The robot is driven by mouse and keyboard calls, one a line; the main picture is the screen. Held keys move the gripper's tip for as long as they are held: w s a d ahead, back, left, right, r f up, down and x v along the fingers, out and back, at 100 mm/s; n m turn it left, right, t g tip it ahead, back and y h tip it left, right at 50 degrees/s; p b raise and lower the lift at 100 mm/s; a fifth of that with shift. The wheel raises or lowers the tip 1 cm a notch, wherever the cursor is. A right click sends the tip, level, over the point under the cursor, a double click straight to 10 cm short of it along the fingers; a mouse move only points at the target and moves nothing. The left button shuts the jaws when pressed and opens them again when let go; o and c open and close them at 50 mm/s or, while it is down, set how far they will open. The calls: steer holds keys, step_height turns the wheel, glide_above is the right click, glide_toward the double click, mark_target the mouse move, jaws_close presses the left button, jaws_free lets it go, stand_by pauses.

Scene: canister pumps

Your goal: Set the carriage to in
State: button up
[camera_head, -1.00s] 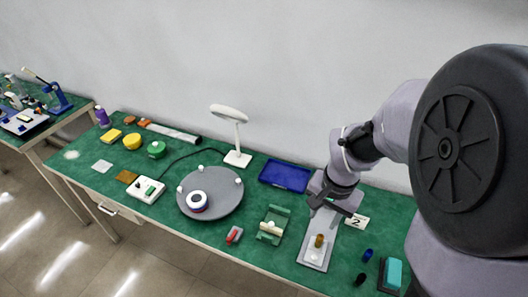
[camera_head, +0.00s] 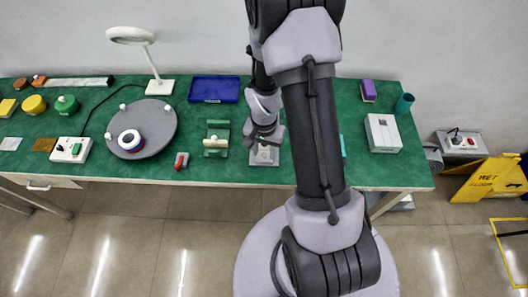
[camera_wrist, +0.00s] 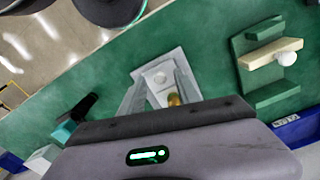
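I cannot tell for sure which part is the carriage. A green fixture (camera_head: 217,130) on the bench carries a beige bar (camera_head: 215,144) with a white knob; in the wrist view the bar (camera_wrist: 268,54) and round knob (camera_wrist: 286,58) show at upper right. A grey plate (camera_head: 264,158) lies right of the fixture, and shows in the wrist view (camera_wrist: 145,73) with a white disc (camera_wrist: 160,78) and a brass knob (camera_wrist: 174,100). My gripper (camera_head: 264,138) is over this plate. In the wrist view its fingers (camera_wrist: 158,84) are apart, with nothing visibly held.
A grey turntable (camera_head: 160,118) holding a white ring and a red clamp (camera_head: 181,160) lie left of the fixture. A blue tray (camera_head: 214,89) is behind. A white box (camera_head: 382,132) stands at right.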

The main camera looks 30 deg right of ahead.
jaws_close()
stand_by(1.5)
